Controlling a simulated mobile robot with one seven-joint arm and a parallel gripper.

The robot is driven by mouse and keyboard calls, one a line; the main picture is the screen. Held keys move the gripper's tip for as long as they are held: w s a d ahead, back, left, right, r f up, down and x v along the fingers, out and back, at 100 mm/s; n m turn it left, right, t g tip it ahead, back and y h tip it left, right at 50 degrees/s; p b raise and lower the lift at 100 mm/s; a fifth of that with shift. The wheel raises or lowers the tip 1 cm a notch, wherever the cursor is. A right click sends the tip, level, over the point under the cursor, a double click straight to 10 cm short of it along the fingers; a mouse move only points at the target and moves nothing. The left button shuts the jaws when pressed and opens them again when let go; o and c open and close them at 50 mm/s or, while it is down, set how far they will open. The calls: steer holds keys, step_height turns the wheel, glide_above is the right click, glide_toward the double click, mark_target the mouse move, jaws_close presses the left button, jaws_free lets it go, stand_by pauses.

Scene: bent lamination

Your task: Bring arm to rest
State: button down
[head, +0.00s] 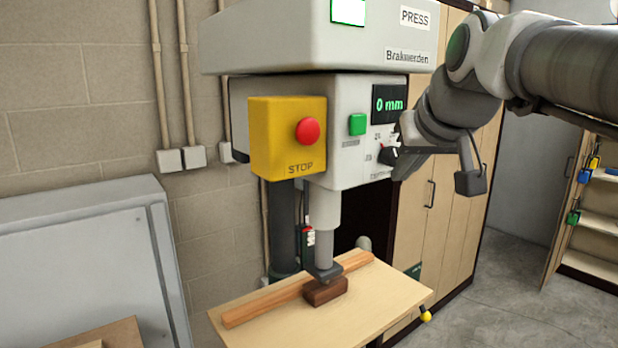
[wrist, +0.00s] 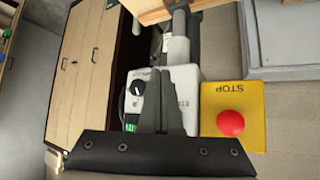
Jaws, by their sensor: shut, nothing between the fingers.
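My gripper (head: 404,158) is at the right side of the press head in the head view, close to the black selector knob (head: 388,155). I cannot tell whether it touches the knob. My arm reaches in from the upper right. In the wrist view my gripper (wrist: 163,76) has its two dark fingers together and empty, pointing up the picture over the grey control box (wrist: 188,78). The knob (wrist: 137,88) shows just left of the fingers there.
The press (head: 345,35) has a yellow stop box (head: 265,120) with a red button (head: 308,130), a green button (head: 357,124) and a display (head: 390,104) reading 0 mm. Its ram (head: 324,230) stands over a brown block (head: 325,291) and wooden strip (head: 255,305). Cabinets (head: 440,200) stand behind; floor (head: 510,290) is clear at right.

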steer(key=s+f+g, duration=0.4)
steer(key=s+f, duration=1.5)
steer(key=f, duration=0.3)
steer(key=shift+s+a+m+h, duration=0.25)
steer(key=shift+s+m+h, duration=0.1)
steer(key=shift+m+h, duration=0.05)
steer(key=shift+s, duration=0.1)
